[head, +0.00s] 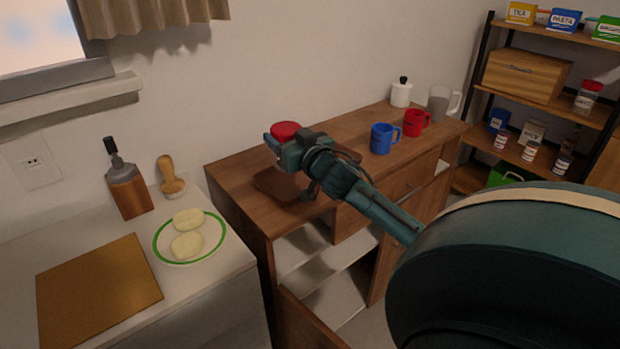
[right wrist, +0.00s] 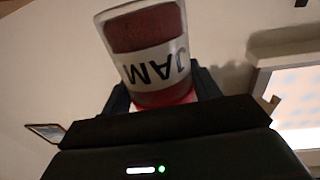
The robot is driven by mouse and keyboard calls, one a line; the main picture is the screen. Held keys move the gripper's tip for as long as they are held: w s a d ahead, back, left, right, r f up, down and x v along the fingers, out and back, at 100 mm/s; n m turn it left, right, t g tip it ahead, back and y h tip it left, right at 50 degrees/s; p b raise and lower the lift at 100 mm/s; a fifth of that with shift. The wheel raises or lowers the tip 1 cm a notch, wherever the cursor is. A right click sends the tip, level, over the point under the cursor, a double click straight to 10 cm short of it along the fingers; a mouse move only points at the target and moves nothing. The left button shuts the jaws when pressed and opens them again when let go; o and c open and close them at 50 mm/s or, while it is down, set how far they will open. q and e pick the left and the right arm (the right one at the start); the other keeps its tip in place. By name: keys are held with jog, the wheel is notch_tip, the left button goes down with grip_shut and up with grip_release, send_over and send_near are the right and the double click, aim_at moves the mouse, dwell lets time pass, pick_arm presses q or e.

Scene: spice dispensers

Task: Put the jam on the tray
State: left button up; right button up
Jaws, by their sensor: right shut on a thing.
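The jam is a glass jar of dark red content with a white label reading JAM, and it fills the upper middle of the right wrist view (right wrist: 150,50). In the head view its red lid (head: 286,130) shows just behind my right gripper (head: 277,145). My right gripper is shut on the jam and holds it over the left part of the wooden cabinet. A flat brown piece, apparently the tray (head: 268,184), lies on the cabinet top below the gripper, partly hidden by it. My left gripper is not in view.
A blue mug (head: 380,139), a red mug (head: 412,124), a white jar (head: 401,95) and a grey pitcher (head: 437,105) stand on the cabinet's right part. On the left counter are a plate (head: 163,243) and a cutting board (head: 95,290). The cabinet has an open front (head: 310,245).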

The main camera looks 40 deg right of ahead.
jog(key=shift+w+d, duration=0.15)
jog(key=shift+d, duration=0.6)
notch_tip(320, 180, down, 4)
jog(key=shift+f+b, duration=0.25)
jog(key=shift+b, duration=0.15)
jog(key=shift+f+b, duration=0.35)
jog(key=shift+f, duration=1.8)
jog(key=shift+f, duration=0.15)
jog(key=o, duration=1.2)
jog(key=shift+a, duration=0.1)
jog(key=shift+c, duration=0.2)
jog(key=v, duration=1.2)
